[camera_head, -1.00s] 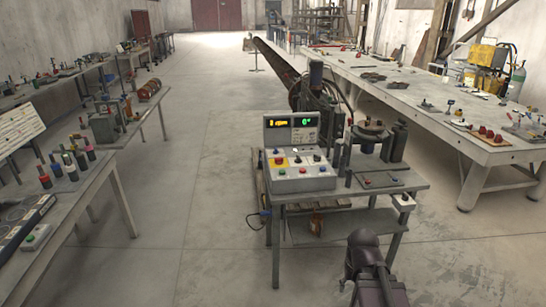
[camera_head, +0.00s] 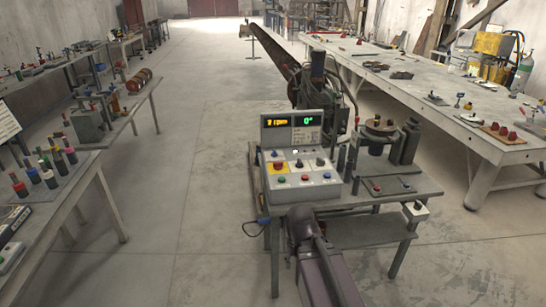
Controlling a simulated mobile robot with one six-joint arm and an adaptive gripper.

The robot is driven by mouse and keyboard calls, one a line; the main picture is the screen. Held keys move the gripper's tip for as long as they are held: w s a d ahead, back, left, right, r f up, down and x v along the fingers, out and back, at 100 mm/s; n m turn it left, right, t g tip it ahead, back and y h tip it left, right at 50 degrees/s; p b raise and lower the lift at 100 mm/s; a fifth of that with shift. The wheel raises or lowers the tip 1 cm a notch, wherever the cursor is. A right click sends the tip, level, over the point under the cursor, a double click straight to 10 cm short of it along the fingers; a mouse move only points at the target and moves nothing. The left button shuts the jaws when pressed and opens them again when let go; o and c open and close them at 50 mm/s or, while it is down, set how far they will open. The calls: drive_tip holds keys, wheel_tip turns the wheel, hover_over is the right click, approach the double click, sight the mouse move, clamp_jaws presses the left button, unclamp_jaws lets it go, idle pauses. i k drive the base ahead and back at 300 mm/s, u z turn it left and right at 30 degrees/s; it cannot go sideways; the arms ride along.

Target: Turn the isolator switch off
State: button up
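A grey control box (camera_head: 300,157) stands on the small metal table, with an amber and a green readout on its upper face. Its sloped front has a red knob on a yellow plate (camera_head: 278,167), dark knobs, and a row of coloured buttons. A small white box with a dark knob (camera_head: 416,210) is at the table's right front corner. I cannot tell for sure which of these is the isolator switch, or its setting. A dark link of my arm (camera_head: 318,258) rises in front of the table, below the control box. My gripper's fingers do not show.
The small metal table (camera_head: 340,197) also carries a round fixture (camera_head: 380,133) and a small button plate (camera_head: 388,187). A long workbench (camera_head: 430,112) stands at right, and tool tables (camera_head: 95,185) stand at left.

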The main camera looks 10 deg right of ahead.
sight(278, 166)
drive_tip(key=z, duration=0.2)
drive_tip(key=i, duration=0.9)
drive_tip(key=z, duration=0.35)
